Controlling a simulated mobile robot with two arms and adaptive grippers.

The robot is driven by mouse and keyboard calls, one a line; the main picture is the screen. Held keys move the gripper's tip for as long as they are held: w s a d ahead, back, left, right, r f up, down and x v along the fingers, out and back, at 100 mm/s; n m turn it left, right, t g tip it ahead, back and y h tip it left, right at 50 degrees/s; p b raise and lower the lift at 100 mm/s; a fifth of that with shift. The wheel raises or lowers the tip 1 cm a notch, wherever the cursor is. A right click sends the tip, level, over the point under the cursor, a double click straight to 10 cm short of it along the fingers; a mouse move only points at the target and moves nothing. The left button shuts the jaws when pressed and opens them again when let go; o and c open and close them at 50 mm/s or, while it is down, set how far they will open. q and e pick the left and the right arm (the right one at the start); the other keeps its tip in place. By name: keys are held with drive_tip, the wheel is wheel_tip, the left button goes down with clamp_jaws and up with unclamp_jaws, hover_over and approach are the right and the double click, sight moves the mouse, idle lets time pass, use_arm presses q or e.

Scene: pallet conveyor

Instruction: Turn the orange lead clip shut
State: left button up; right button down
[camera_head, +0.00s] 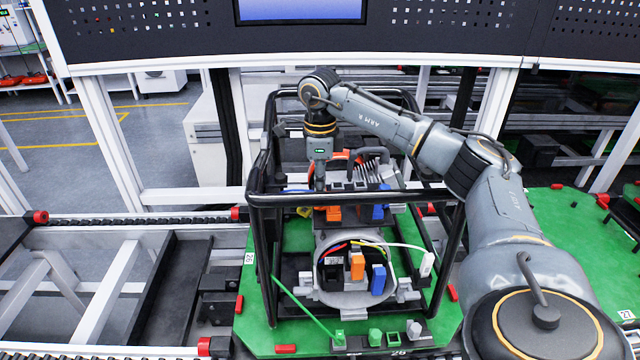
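Two orange blocks show in the generator-like machine: one (357,266) stands upright at the round front opening, and one (333,213) sits higher, just below my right gripper. I cannot tell which is the lead clip, or whether either is turned shut. My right gripper (319,184) points down inside the black frame, close above the upper orange block. Its fingertips are small and partly hidden, so contact and opening are unclear. My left gripper is out of view.
A black tube frame (262,230) surrounds the machine on a green pallet (255,325). Blue blocks (378,280) stand beside the orange ones. A white lead plug (427,264) is at right, and a green lead ends at a green connector (339,338) in front.

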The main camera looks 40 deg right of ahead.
drive_tip(key=shift+n, duration=0.5)
drive_tip(key=c, duration=1.1)
unclamp_jaws()
wheel_tip(320, 180, up, 12)
drive_tip(key=shift+r, duration=0.1)
